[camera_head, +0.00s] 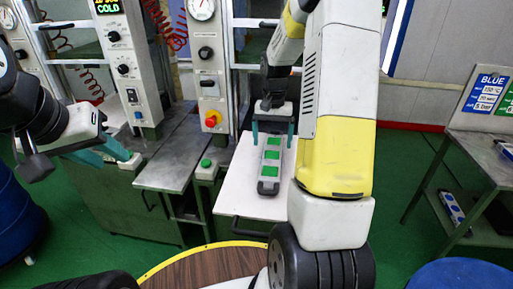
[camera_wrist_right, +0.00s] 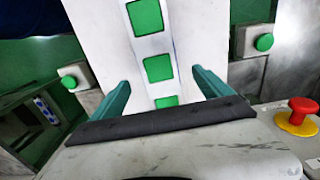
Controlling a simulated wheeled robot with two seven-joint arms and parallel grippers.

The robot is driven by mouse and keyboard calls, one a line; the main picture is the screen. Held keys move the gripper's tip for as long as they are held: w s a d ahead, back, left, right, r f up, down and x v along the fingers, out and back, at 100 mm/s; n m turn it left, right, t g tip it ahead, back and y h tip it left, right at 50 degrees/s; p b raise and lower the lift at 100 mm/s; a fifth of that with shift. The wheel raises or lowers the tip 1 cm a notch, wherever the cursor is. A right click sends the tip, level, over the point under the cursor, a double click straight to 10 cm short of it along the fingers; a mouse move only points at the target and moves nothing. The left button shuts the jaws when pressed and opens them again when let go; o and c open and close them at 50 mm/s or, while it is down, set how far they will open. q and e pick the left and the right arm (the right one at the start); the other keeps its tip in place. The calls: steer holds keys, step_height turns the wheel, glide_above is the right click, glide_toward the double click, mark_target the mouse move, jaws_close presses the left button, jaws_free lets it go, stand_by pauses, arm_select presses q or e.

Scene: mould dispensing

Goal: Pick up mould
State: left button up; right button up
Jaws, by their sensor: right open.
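The mould (camera_head: 270,164), a narrow pale strip with green squares and dark ends, lies lengthwise on a white plate (camera_head: 240,185) in the middle of the head view. My right gripper (camera_head: 273,138) is open at the mould's far end, with its teal fingers on either side. In the right wrist view the mould (camera_wrist_right: 151,45) runs between the two spread fingers (camera_wrist_right: 160,90); whether they touch it cannot be told. Its near end is hidden by the gripper body. My left gripper (camera_head: 118,161) is empty at the left, its teal fingers apart.
Machine columns with gauges and buttons stand behind the plate. A red emergency button (camera_head: 212,118) and a green button (camera_head: 205,163) are close by. A brown round table (camera_head: 215,265) is in front. A metal side table (camera_head: 480,150) with a blue sign (camera_head: 487,92) stands right.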

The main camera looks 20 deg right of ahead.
mark_target(272, 154)
step_height(272, 154, down, 6)
steer(key=shift+s, duration=0.15)
steer(key=shift+r, duration=0.1)
jaws_close()
stand_by(0.4)
